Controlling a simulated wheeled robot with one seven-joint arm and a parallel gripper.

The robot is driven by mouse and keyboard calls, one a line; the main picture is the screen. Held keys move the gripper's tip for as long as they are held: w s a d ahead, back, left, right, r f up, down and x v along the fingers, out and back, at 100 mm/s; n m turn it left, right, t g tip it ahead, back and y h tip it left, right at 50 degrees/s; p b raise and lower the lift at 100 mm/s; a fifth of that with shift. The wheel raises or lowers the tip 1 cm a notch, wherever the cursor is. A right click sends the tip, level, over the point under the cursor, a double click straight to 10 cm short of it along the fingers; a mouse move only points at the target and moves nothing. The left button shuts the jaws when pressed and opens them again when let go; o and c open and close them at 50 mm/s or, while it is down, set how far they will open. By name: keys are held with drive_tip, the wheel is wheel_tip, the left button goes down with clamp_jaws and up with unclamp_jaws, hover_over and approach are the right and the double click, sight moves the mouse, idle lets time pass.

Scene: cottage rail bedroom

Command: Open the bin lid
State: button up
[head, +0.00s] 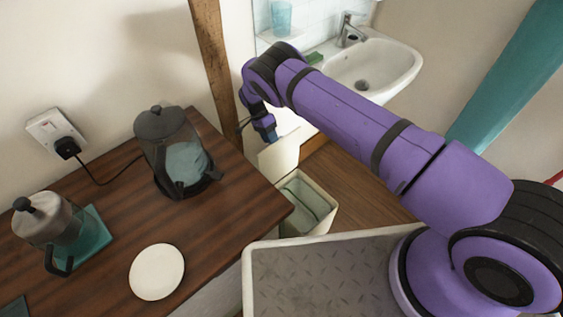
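The cream bin (325,212) stands on the floor just beyond the right end of the wooden counter. Its top is open, and a pale greenish inside shows. The bin's cream lid (279,158) stands raised at the bin's back left side. My gripper (271,136) is just above the lid's upper edge, pointing down. I cannot tell whether it touches the lid. Its fingers are small and partly hidden, so their opening cannot be made out.
The counter (225,217) holds a kettle (184,160), a French press (47,218) on a teal mat and a white plate (157,271). A wooden post (213,60) rises behind. A washbasin (389,64) is at the back. Wooden floor (352,190) is bare right of the bin.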

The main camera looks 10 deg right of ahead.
drive_tip(key=s+d+r, duration=0.1)
drive_tip(key=s+d, duration=0.2)
drive_tip(key=s, duration=1)
drive_tip(key=shift+s+d+r, duration=0.15)
drive_tip(key=shift+s+r, duration=0.05)
drive_tip(key=shift+s, duration=0.1)
drive_tip(key=shift+c, duration=0.2)
drive_tip(key=c, duration=0.4)
drive_tip(key=shift+w+d, duration=0.15)
drive_tip(key=shift+d, duration=0.15)
clamp_jaws()
drive_tip(key=w+d+r+t+y, duration=0.4)
drive_tip(key=d+r+t+y, duration=0.2)
drive_tip(key=r+t, duration=0.15)
drive_tip(key=x, duration=1)
drive_tip(key=shift+w+f+t, duration=0.3)
drive_tip(key=shift+f+t, duration=0.05)
drive_tip(key=shift+f, duration=0.05)
